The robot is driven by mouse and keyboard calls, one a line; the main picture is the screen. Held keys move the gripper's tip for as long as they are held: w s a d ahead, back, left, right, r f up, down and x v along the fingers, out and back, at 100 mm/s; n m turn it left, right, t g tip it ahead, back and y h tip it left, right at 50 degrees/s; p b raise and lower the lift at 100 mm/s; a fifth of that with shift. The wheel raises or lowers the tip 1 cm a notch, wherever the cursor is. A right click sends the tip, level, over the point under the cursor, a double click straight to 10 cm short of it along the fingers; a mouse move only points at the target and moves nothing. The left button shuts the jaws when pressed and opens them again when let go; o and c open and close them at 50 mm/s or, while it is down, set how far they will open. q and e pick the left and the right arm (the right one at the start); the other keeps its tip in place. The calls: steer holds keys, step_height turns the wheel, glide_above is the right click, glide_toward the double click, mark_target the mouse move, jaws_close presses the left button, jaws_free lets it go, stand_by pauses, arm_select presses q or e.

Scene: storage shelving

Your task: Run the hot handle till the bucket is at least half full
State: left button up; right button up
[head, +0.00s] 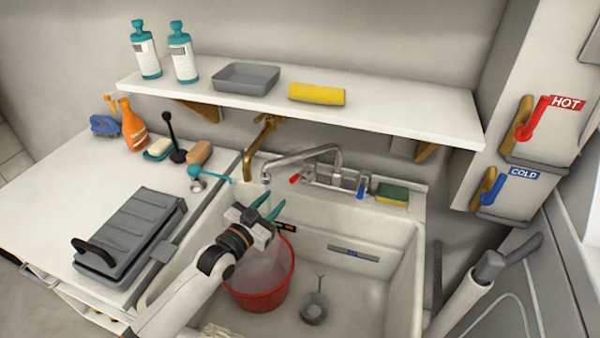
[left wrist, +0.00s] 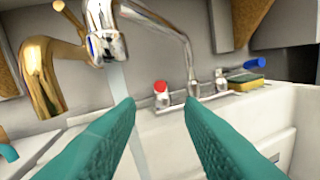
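My left gripper (head: 269,207) is open and empty over the sink, above the rim of the red bucket (head: 258,299). Its teal fingers are spread in the left wrist view (left wrist: 159,102). The bucket stands in the sink, partly covered by my left arm; its water level cannot be told. A chrome faucet (head: 300,156) is above it, and a thin stream of water (left wrist: 123,95) shows under the spout in the left wrist view. A red handle (head: 295,178) on the faucet, also in the left wrist view (left wrist: 161,88), is apart from the fingers. A red lever (head: 533,121) labelled HOT is on the right wall unit.
A blue faucet handle (head: 361,188) and a sponge (head: 392,193) are right of the faucet. A brass tap (head: 258,143) is left. A shelf (head: 400,121) overhangs behind. A blue COLD lever (head: 493,190) is below HOT. The sink's (head: 378,290) right half is mostly free.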

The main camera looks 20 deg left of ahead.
mark_target(295, 176)
arm_select(q)
steer(key=x, duration=1)
steer(key=shift+w+b, duration=0.3)
steer(key=shift+w, duration=0.1)
steer(key=shift+c, duration=0.3)
jaws_close()
